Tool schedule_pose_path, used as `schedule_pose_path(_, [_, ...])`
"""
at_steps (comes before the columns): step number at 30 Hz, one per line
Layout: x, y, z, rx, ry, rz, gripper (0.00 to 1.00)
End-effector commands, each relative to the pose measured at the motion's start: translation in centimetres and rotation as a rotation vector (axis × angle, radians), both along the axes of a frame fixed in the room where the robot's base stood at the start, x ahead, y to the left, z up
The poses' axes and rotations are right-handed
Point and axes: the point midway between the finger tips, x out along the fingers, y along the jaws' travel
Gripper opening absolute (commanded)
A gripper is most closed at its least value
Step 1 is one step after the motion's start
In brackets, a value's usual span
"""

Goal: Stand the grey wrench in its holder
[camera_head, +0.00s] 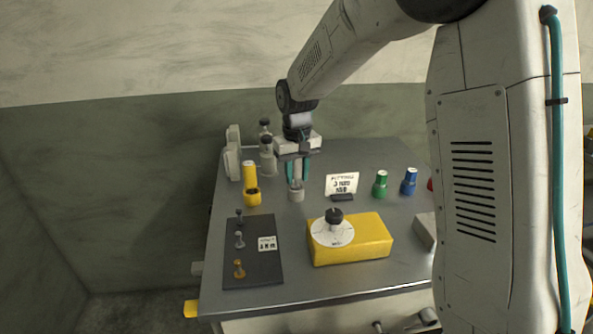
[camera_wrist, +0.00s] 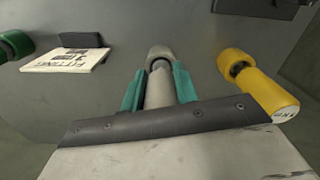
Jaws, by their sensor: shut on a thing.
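The grey wrench (camera_head: 298,169) is upright between the teal fingers of my gripper (camera_head: 297,180), which is shut on it. In the wrist view the pale grey wrench shaft (camera_wrist: 159,88) runs between the fingers (camera_wrist: 159,90). Its lower end is at a round grey holder (camera_head: 296,196), which also shows in the wrist view (camera_wrist: 161,51). A dark opening shows between the shaft and the holder's rim. I cannot tell how deep the wrench's end sits, or whether it touches the holder.
A yellow tool (camera_head: 249,173) stands in a yellow cup to the left. Clear bottles (camera_head: 267,158) stand behind. A small sign (camera_head: 342,184), a green container (camera_head: 380,186) and a blue one (camera_head: 408,183) are to the right. A yellow block (camera_head: 375,240) and dark mat (camera_head: 250,275) lie in front.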

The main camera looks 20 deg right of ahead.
Motion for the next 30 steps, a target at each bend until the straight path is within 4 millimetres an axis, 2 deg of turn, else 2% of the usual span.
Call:
schedule_pose_path(19, [0.0, 0.0, -1.6, 0.000, 0.000, 0.000, 0.00])
schedule_pose_path(20, [0.0, 0.0, -1.6, 0.000, -0.001, 0.000, 0.35])
schedule_pose_path(22, [0.0, 0.0, -1.6, 0.000, -0.001, 0.000, 0.55])
schedule_pose_path(30, [0.0, 0.0, -1.5, 0.000, -0.001, 0.000, 0.55])
